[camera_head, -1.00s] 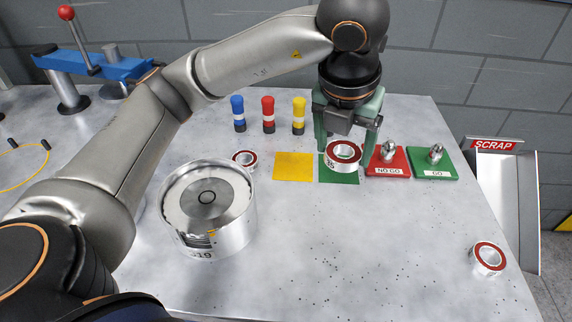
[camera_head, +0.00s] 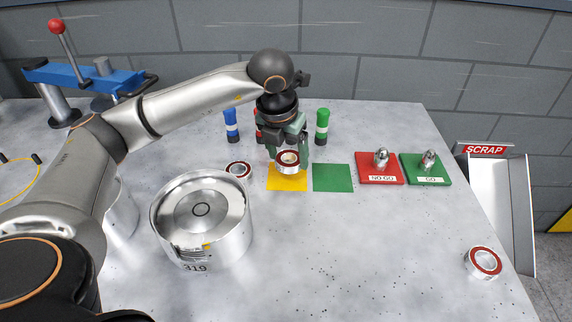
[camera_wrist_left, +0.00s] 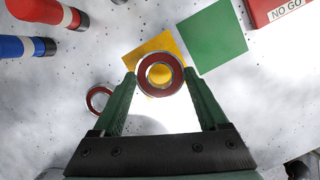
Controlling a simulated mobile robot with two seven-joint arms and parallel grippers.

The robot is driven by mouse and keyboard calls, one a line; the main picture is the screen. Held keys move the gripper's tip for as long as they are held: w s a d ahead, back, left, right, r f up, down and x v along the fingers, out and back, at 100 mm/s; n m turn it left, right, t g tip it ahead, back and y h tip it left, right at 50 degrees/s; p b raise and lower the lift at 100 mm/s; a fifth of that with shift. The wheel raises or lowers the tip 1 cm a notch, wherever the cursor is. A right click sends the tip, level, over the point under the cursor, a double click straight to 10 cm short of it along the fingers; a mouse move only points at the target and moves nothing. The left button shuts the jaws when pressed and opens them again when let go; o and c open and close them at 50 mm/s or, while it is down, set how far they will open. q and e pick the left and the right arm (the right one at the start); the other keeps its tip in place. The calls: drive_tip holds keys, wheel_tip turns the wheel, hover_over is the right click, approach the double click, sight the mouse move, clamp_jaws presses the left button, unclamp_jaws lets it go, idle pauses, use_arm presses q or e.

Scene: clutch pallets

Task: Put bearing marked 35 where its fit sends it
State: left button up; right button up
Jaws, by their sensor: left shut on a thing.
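My left gripper (camera_head: 288,150) is shut on a bearing (camera_head: 288,170) with a dark red face and silver outer ring. It holds the bearing above the yellow square (camera_head: 288,185). In the left wrist view the bearing (camera_wrist_left: 141,76) sits between the fingertips, overlapping the yellow square (camera_wrist_left: 137,57). Its marking is not readable now. A green square (camera_head: 333,178) lies bare just to the right. A second bearing (camera_head: 239,177) lies on the table left of the yellow square. A third bearing (camera_head: 485,263) lies at the front right. My right gripper is not in view.
A red NO GO block (camera_head: 380,172) and a green GO block (camera_head: 427,173) stand right of the squares. A SCRAP chute (camera_head: 500,200) is at the right edge. A round metal housing marked 319 (camera_head: 205,250) stands front left. Marker bottles stand behind; the middle table is clear.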

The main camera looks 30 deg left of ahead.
sight(286, 178)
use_arm(q)
drive_tip(key=f, duration=0.2)
drive_tip(key=shift+a+f, duration=0.3)
drive_tip(key=shift+w+f, duration=0.1)
drive_tip(key=shift+f, duration=0.4)
drive_tip(key=shift+f, duration=0.1)
drive_tip(key=shift+f+b, duration=0.15)
drive_tip(key=shift+b, duration=0.15)
drive_tip(key=o, duration=1.6)
drive_tip(key=shift+c, duration=0.2)
drive_tip(key=shift+r+p, duration=0.4)
drive_tip(key=shift+p, duration=0.05)
drive_tip(key=v, duration=1.1)
drive_tip(key=shift+r, duration=0.35)
